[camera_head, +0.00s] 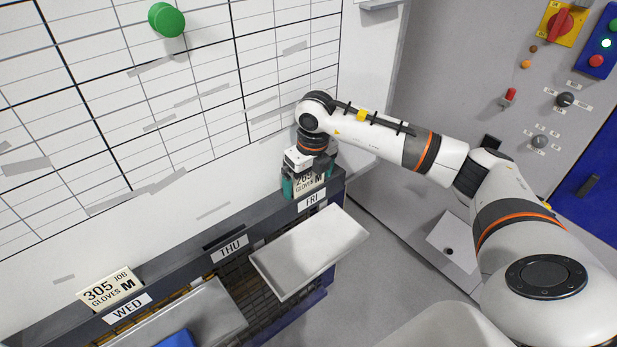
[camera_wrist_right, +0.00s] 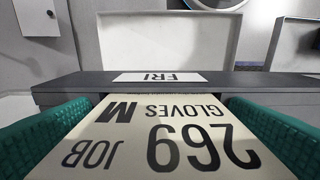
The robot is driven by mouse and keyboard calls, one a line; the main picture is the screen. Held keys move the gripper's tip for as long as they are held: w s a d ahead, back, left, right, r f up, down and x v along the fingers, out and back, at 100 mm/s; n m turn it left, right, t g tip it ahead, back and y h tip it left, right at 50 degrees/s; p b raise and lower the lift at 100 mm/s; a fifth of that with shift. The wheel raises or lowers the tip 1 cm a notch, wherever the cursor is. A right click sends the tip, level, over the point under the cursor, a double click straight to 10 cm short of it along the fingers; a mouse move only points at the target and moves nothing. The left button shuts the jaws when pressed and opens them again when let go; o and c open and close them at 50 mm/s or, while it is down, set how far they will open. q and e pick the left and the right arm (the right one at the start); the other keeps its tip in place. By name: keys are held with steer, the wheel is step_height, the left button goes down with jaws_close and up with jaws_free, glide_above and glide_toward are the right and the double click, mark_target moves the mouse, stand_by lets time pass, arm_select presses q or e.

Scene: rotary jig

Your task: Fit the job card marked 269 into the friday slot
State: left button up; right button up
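The job card 269 (camera_wrist_right: 160,135) is cream with dark print, reading GLOVES M, and sits between the teal fingers of my right gripper (camera_wrist_right: 160,125) in the wrist view. The fingers meet its two side edges. In the head view the card (camera_head: 312,183) stands just behind the FRI label (camera_head: 311,200), its top partly hidden by my right gripper (camera_head: 305,180). Its lower edge meets the dark ledge at the friday slot (camera_wrist_right: 160,95); I cannot tell how deep it sits. My left gripper is not in view.
A job card 305 (camera_head: 108,289) stands behind the WED label (camera_head: 127,307). The slot behind the THU label (camera_head: 229,248) looks empty. A pale tray (camera_head: 308,250) juts out below the ledge. A white ruled board (camera_head: 120,130) rises behind, and a grey control panel (camera_head: 500,60) stands right.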

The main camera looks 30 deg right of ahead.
mark_target(312, 191)
steer(key=shift+r, duration=0.3)
step_height(312, 191, up, 12)
steer(key=s+b, duration=0.1)
steer(key=b, duration=0.1)
steer(key=shift+s+f+b, duration=0.2)
steer(key=shift+s+b, duration=0.05)
steer(key=shift+b, duration=0.15)
steer(key=shift+f, duration=0.1)
